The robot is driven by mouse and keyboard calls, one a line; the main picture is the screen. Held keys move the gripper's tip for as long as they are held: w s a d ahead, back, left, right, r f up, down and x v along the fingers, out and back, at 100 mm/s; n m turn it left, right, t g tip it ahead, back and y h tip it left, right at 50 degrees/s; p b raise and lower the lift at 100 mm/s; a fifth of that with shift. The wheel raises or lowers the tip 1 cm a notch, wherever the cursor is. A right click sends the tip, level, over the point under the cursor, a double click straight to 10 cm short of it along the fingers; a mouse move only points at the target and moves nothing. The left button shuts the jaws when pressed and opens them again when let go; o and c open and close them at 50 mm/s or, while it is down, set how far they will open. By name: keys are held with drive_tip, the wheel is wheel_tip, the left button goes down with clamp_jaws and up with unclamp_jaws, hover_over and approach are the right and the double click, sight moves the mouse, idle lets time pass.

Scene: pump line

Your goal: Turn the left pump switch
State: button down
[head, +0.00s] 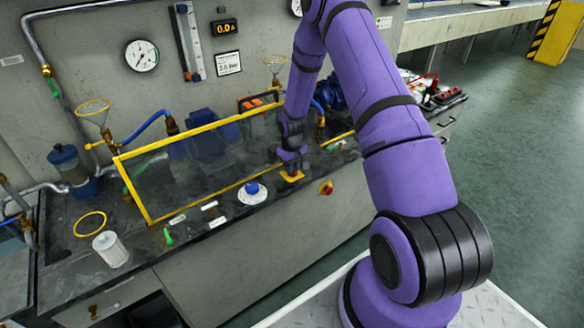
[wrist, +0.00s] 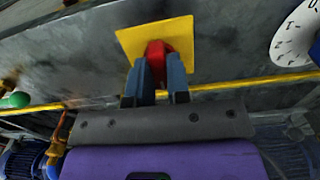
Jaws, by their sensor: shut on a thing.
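A red switch (wrist: 157,50) sits on a square yellow plate (wrist: 130,42) in the wrist view. The yellow plate also shows in the head view (head: 292,177) on the bench front edge, right of the white dial. My gripper (wrist: 157,72) is shut on the red switch, one dark finger on each side of it. In the head view my gripper (head: 291,160) reaches down onto the plate and hides the switch.
A white dial with a blue knob (head: 252,191) lies left of the plate. A red and yellow button (head: 326,187) is on the bench front. A clear guard with a yellow frame (head: 135,191) stands behind.

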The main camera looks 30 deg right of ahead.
idle(0.6)
drive_tip(key=c, duration=1.1)
unclamp_jaws()
wheel_tip(320, 180, up, 11)
drive_tip(key=shift+f, duration=0.1)
drive_tip(key=s+a+r+t, duration=0.1)
drive_tip(key=s+a+r, duration=0.25)
drive_tip(key=r, duration=0.55)
drive_tip(key=s+a+r+t+h, duration=0.15)
drive_tip(key=s+r, duration=0.25)
drive_tip(key=r, duration=0.5)
drive_tip(key=s+a+r+y, duration=0.1)
drive_tip(key=s+a+r, duration=0.2)
drive_tip(key=r, duration=0.6)
drive_tip(key=s+a+r+t, duration=0.1)
drive_tip(key=s+a+r, duration=0.1)
drive_tip(key=s, duration=0.6)
drive_tip(key=s+a+r, duration=0.2)
drive_tip(key=s+r, duration=0.2)
drive_tip(key=s, duration=0.4)
drive_tip(key=s+a+r+t, duration=0.1)
drive_tip(key=s+a+r, duration=0.2)
drive_tip(key=s, duration=0.5)
drive_tip(key=shift+s+r+t, duration=0.1)
drive_tip(key=shift+r+t, duration=0.25)
drive_tip(key=shift+r, duration=0.15)
